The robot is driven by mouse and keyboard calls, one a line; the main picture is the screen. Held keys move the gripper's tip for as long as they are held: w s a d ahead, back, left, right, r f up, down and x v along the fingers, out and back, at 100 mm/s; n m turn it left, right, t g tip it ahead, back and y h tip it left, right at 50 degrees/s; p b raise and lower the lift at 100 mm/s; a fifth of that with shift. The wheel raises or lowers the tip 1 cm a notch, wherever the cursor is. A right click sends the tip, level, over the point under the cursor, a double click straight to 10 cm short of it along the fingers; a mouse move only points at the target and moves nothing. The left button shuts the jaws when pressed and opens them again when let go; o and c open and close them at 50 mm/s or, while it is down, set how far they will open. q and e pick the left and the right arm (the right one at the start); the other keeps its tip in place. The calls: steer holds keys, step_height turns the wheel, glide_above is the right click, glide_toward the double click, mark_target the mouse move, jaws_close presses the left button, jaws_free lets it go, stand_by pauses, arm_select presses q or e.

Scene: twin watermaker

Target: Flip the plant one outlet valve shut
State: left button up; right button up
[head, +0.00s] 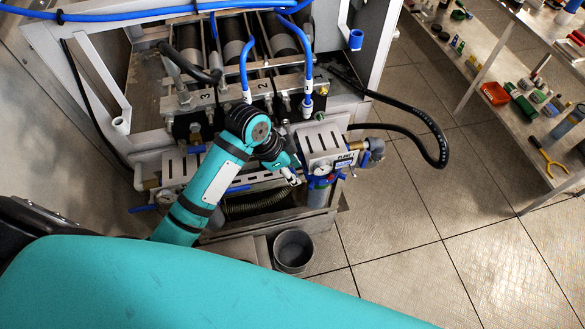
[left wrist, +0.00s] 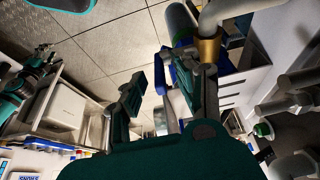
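My left gripper (head: 291,177) is at the front of the white panel box (head: 333,140) labelled "PLANT"; its number is too small to read surely. In the left wrist view the two fingers of my left gripper (left wrist: 167,98) are apart, with nothing clearly held between them. A blue part (left wrist: 160,86), perhaps the valve handle, shows beside and behind the right finger, close to a brass fitting (left wrist: 208,50) on a grey pipe. Whether the finger touches the blue part, I cannot tell. In the head view my gripper partly hides this spot. My right gripper is not in view.
A second slotted panel (head: 180,168) with a blue handle (head: 145,208) is at the left. A grey bucket (head: 293,250) stands on the floor below. A black hose (head: 425,122) loops out to the right. Shelves with tools (head: 530,100) stand at right; tiled floor lies between.

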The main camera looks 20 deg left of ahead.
arm_select(q)
steer(key=shift+w+f, duration=0.1)
steer(key=shift+f, duration=0.2)
steer(key=c, duration=0.6)
jaws_close()
steer(key=shift+d+r, duration=0.1)
steer(key=shift+r, duration=0.05)
steer(key=shift+w+d+g+y, duration=0.2)
steer(key=shift+g+y, duration=0.1)
steer(key=shift+y, duration=0.2)
steer(key=shift+w+d+g+y, duration=0.15)
steer(key=shift+g+y, duration=0.15)
steer(key=shift+y, duration=0.2)
arm_select(e)
steer(key=shift+d, duration=0.4)
arm_select(q)
steer(key=o, duration=0.6)
jaws_free()
steer(key=shift+r, duration=0.1)
